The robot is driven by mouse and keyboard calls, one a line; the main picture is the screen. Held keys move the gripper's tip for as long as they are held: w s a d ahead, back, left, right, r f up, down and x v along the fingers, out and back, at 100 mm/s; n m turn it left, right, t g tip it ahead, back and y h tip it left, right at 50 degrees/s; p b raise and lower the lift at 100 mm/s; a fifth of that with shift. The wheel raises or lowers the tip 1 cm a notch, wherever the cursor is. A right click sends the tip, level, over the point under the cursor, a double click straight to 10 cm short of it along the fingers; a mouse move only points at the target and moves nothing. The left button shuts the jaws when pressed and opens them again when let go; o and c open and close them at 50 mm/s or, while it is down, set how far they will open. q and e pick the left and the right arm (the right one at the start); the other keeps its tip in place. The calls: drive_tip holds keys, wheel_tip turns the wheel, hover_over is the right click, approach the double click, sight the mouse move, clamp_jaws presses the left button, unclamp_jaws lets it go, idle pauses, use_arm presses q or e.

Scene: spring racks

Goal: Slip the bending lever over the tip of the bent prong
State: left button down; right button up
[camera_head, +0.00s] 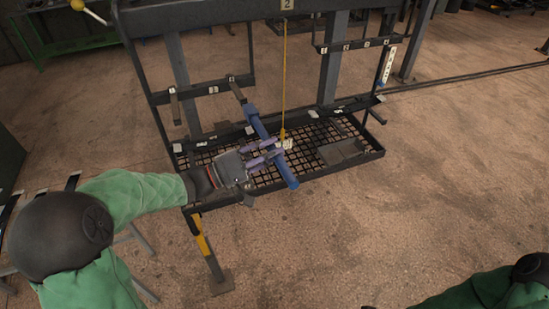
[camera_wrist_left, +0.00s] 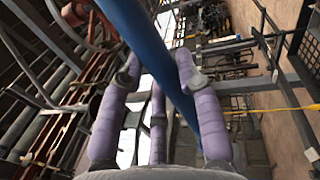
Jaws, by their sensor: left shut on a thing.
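The bending lever (camera_head: 287,173) is a long blue bar, lying slantwise above the mesh shelf of the rack. My left gripper (camera_head: 267,151) is shut on it around the middle, with purple fingers. The lever also crosses the left wrist view (camera_wrist_left: 153,50) between the fingers (camera_wrist_left: 132,62). A prong (camera_head: 237,91) slants down from the rack's left bar toward the lever's upper end. The prong and the lever's end appear to meet; I cannot tell whether the lever is around the tip or only beside it. My right gripper is out of view.
A yellow cord (camera_head: 284,80) hangs in front of the rack, close to the lever. Another prong (camera_head: 174,106) hangs at left. A grey block (camera_head: 340,152) lies on the mesh shelf (camera_head: 372,147).

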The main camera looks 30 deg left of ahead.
sight(258, 131)
use_arm(q)
drive_tip(key=shift+w+a+b, duration=0.4)
drive_tip(key=shift+w+a, duration=0.45)
drive_tip(key=shift+a, duration=0.15)
drive_tip(key=shift+b, duration=0.9)
idle(1.4)
drive_tip(key=shift+w+a+f+b, duration=0.25)
drive_tip(key=shift+w+a+b, duration=0.35)
drive_tip(key=shift+w+a, duration=0.65)
drive_tip(key=shift+w+a+f+b, duration=0.2)
drive_tip(key=shift+w+a+b, duration=0.4)
drive_tip(key=shift+w+a, duration=0.65)
idle(1.3)
drive_tip(key=c, duration=0.8)
unclamp_jaws()
drive_tip(key=shift+s+a, duration=0.15)
drive_tip(key=shift+s, duration=0.1)
